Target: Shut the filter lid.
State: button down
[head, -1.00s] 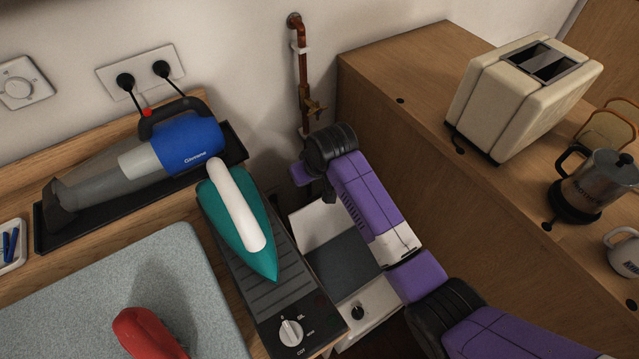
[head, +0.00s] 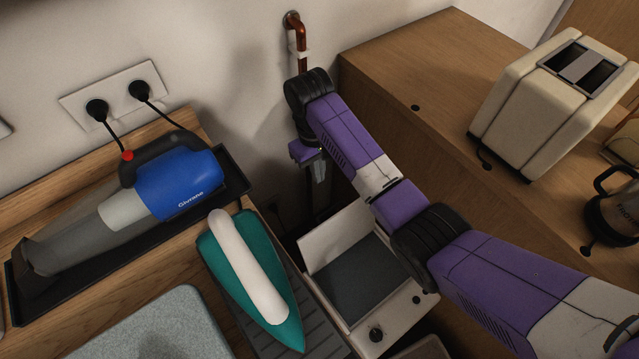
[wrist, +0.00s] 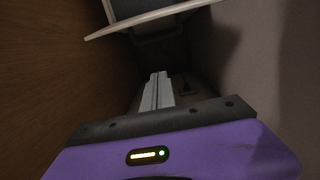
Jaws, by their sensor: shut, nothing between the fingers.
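A low white appliance (head: 395,322) with a dark grey recess or panel and a front knob stands in the gap between the two wooden counters. A white flap (head: 335,236), which looks like the filter lid, stands raised at its back edge. In the wrist view a pale-edged panel (wrist: 150,22), probably this lid, crosses the top. My gripper (head: 319,203) points down behind the raised flap, near the wall. Its fingers (wrist: 157,88) are together and empty. I cannot tell whether they touch the flap.
A teal iron (head: 275,300) and a blue handheld vacuum (head: 180,183) lie on the left counter. The right wooden counter (head: 420,130) walls the gap closely and carries a cream toaster (head: 530,115). A copper pipe (head: 301,42) runs down the wall behind my arm.

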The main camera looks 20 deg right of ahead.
aim_at(336, 229)
jog(key=s+d+f+p, duration=0.1)
jog(key=s+f, duration=0.3)
jog(key=f, duration=0.4)
dwell(0.6)
jog(key=shift+f, duration=0.1)
